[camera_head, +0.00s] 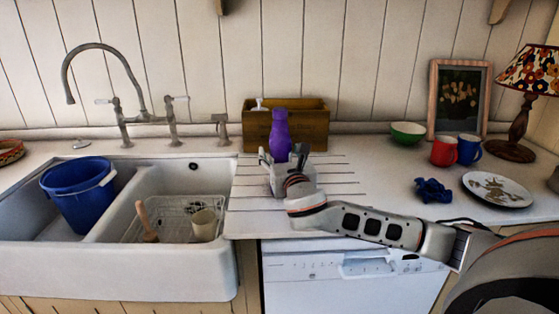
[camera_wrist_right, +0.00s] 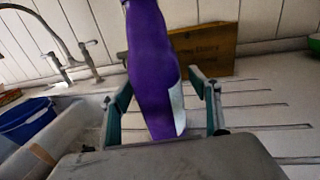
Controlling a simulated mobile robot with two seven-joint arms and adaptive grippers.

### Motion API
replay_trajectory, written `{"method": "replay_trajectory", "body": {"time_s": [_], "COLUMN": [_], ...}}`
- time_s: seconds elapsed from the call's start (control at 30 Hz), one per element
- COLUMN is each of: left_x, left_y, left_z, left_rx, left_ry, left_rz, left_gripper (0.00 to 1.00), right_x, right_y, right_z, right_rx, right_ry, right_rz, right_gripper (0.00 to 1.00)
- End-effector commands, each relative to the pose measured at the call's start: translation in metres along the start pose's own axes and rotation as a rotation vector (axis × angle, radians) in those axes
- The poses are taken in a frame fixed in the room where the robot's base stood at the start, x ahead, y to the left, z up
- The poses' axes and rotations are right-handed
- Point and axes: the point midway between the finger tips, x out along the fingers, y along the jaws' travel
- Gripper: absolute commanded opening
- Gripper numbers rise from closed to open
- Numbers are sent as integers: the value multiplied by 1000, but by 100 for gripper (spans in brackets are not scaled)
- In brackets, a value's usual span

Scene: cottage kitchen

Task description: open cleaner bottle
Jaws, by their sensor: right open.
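The cleaner bottle (camera_head: 279,134) is purple and stands upright on the counter in front of a wooden box. In the right wrist view the bottle (camera_wrist_right: 152,70) shows a white label patch, and its top is cut off by the frame edge. My right gripper (camera_head: 281,157) reaches in from the right and is open. In the wrist view its fingers (camera_wrist_right: 160,105) stand on either side of the bottle, with gaps visible at both sides. The bottle's base is hidden behind the gripper. My left gripper is not in view.
The wooden box (camera_head: 302,120) stands close behind the bottle. A white double sink (camera_head: 120,262) with a blue bucket (camera_head: 80,192) lies to the left. Cups, a green bowl (camera_head: 407,132), a blue cloth (camera_head: 433,190) and a plate (camera_head: 497,189) are on the right counter.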

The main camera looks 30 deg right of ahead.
Motion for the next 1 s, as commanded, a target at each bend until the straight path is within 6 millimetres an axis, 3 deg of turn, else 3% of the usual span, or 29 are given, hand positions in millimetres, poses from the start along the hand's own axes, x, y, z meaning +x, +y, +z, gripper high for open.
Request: {"method": "replay_trajectory", "body": {"time_s": [0.3,0.5,0.83,1.0], "left_x": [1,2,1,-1], "left_y": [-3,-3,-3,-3], "left_z": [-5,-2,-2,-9], "left_rx": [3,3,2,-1], "left_ry": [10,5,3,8], "left_rz": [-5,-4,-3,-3], "left_gripper": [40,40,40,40], "right_x": [5,5,5,4], "right_y": [0,0,0,0], "right_z": [0,0,6,30], "right_rx": [1,1,2,5], "right_ry": [0,0,-4,-9], "right_rz": [1,1,1,1], "right_gripper": [59,8,8,8]}}
